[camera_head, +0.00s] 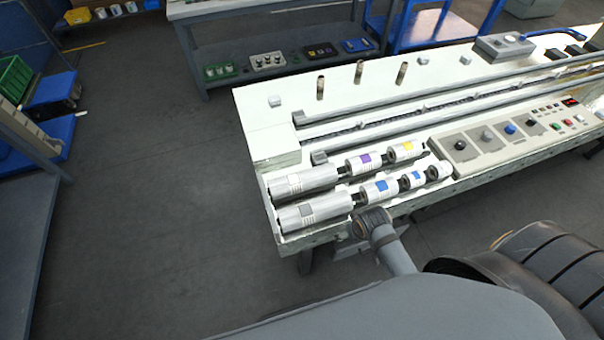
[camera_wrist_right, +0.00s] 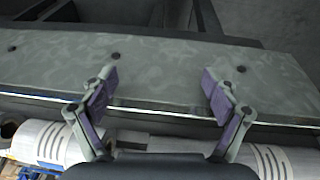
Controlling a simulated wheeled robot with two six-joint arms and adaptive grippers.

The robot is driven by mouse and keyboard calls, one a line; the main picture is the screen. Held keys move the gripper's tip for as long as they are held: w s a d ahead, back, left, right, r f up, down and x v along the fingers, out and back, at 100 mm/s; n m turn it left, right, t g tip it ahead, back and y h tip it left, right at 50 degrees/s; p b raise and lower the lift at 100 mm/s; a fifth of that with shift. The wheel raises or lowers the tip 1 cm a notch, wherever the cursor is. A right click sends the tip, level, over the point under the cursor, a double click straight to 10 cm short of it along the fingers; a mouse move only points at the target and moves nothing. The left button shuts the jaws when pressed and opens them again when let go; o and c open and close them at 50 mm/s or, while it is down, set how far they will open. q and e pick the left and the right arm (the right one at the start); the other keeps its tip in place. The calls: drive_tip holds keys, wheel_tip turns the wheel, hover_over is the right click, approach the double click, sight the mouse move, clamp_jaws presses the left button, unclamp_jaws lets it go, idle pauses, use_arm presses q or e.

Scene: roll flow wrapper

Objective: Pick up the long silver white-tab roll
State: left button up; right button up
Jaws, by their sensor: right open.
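Two long silver rolls lie side by side at the near left end of the machine bed in the head view. The farther long roll (camera_head: 318,177) carries a white tab (camera_head: 294,184); the nearer one (camera_head: 328,206) carries a greyer tab (camera_head: 306,212). My right gripper (camera_wrist_right: 160,88) is open and empty in the wrist view, its two fingers spread over a grey metal surface. Parts of silver rolls show at the lower left (camera_wrist_right: 45,142) and lower right (camera_wrist_right: 280,160) there; I cannot tell which rolls. My left gripper is not in view.
Shorter rolls with purple (camera_head: 365,163), yellow (camera_head: 407,150) and blue (camera_head: 381,190) tabs lie right of the long rolls. A control panel (camera_head: 490,150) with knobs stands farther right. Upright posts (camera_head: 359,72) stand behind. Floor left of the bed is clear.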

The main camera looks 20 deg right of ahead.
sight(306, 177)
wheel_tip(306, 177, up, 9)
drive_tip(key=w+a+n+p, duration=0.1)
drive_tip(key=p, duration=0.1)
drive_tip(key=w+a+r+n+y, duration=0.1)
drive_tip(key=w+n, duration=0.2)
drive_tip(key=w+a+r+n, duration=0.1)
drive_tip(key=w+n, duration=0.1)
drive_tip(key=n, duration=0.1)
drive_tip(key=w+a+r+n+y, duration=0.1)
drive_tip(key=w+r+n, duration=0.1)
drive_tip(key=w+n, duration=0.1)
drive_tip(key=shift+w+a+y, duration=0.3)
drive_tip(key=shift+a, duration=0.05)
drive_tip(key=w+a+r+n+y, duration=0.2)
drive_tip(key=w+a+r+n, duration=0.15)
drive_tip(key=w+n, duration=0.35)
drive_tip(key=f, duration=0.1)
drive_tip(key=f+p, duration=0.1)
drive_tip(key=f, duration=0.1)
drive_tip(key=shift+a+n, duration=0.25)
drive_tip(key=shift+n, duration=0.15)
drive_tip(key=shift+w+a+f+p, duration=0.15)
drive_tip(key=shift+f+p, duration=0.15)
drive_tip(key=shift+f, duration=0.35)
drive_tip(key=p+x, duration=0.1)
drive_tip(key=x, duration=0.3)
drive_tip(key=shift+p, duration=0.35)
drive_tip(key=shift+a+f, duration=0.15)
drive_tip(key=shift+f, duration=0.3)
clamp_jaws()
